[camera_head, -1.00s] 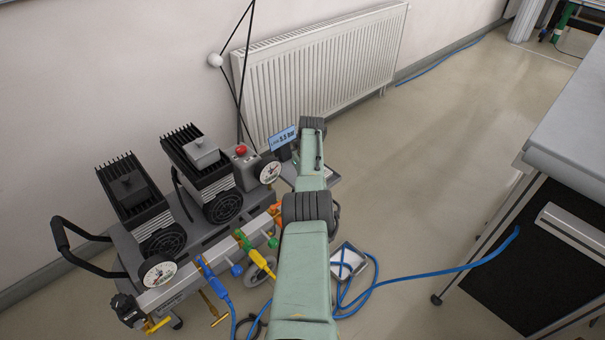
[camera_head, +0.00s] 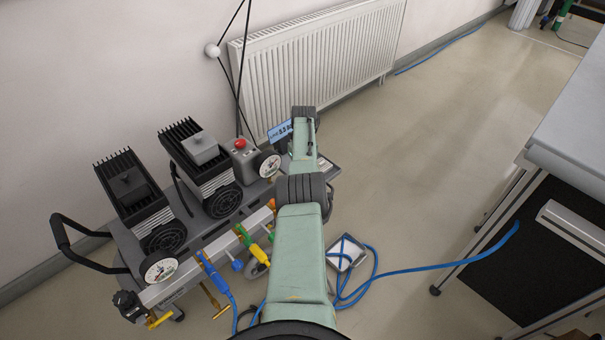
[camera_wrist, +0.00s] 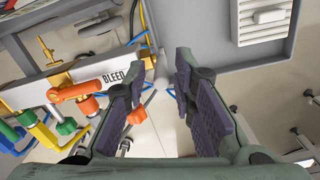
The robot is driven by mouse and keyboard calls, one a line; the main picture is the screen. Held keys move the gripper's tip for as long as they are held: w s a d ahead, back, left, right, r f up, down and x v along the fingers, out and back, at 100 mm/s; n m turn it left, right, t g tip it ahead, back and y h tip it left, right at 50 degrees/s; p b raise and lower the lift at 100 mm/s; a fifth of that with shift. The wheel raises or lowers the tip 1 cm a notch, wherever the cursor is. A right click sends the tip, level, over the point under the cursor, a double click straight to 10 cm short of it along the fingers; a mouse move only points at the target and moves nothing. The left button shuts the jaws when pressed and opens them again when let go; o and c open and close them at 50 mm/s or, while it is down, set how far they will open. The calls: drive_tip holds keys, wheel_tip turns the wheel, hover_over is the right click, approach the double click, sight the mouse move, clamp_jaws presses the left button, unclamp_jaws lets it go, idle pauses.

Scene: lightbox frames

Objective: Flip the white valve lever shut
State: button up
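In the wrist view, a small pale piece (camera_wrist: 162,68), likely the white valve lever, shows between my fingertips at the end of the white manifold bar (camera_wrist: 88,85), by the BLEED label. Its exact shape and angle are hard to tell. My gripper (camera_wrist: 162,60) is open, with one dark-padded finger on each side of this piece; contact cannot be told.
An orange valve (camera_wrist: 75,92) sits on the bar, left of my fingers. A red-orange piece (camera_wrist: 138,114) shows close to the left finger. Blue hose (camera_head: 400,275) lies on the floor near a small tray (camera_head: 346,253).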

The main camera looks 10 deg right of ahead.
drive_tip(key=shift+o, duration=0.4)
drive_tip(key=shift+s+d, duration=0.1)
wheel_tip(320, 180, up, 12)
idle(0.4)
idle(0.3)
